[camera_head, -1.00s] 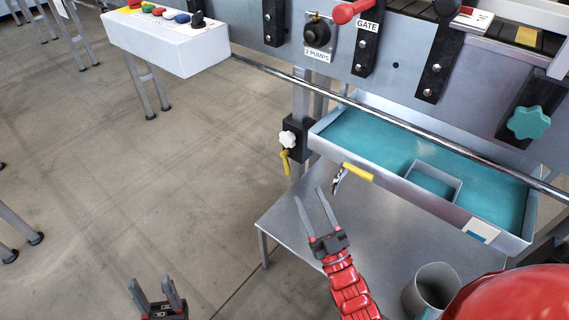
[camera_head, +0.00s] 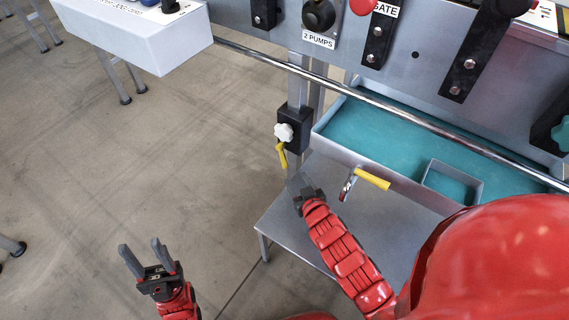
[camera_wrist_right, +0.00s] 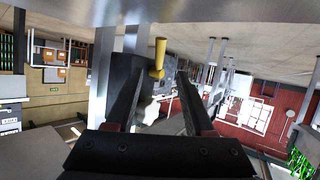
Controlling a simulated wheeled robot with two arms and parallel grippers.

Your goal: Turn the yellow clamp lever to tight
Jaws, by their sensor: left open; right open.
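The yellow clamp lever (camera_head: 281,154) hangs down from a black block (camera_head: 293,130) with a white star knob (camera_head: 284,132), on the grey post left of the teal tray. My right gripper (camera_head: 297,182) is just below and slightly right of it, pointing up toward the block. In the right wrist view the yellow lever (camera_wrist_right: 159,58) shows ahead of and between the spread fingers of the right gripper (camera_wrist_right: 160,77). I see no clear contact. My left gripper (camera_head: 140,245) is open and empty over the floor at the lower left.
A second yellow handle (camera_head: 372,179) sits on a small tap at the front of the teal-floored tray (camera_head: 385,135). A metal rail (camera_head: 400,115) runs across above the tray. A grey table (camera_head: 300,225) lies below. A white control box (camera_head: 150,40) is at upper left.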

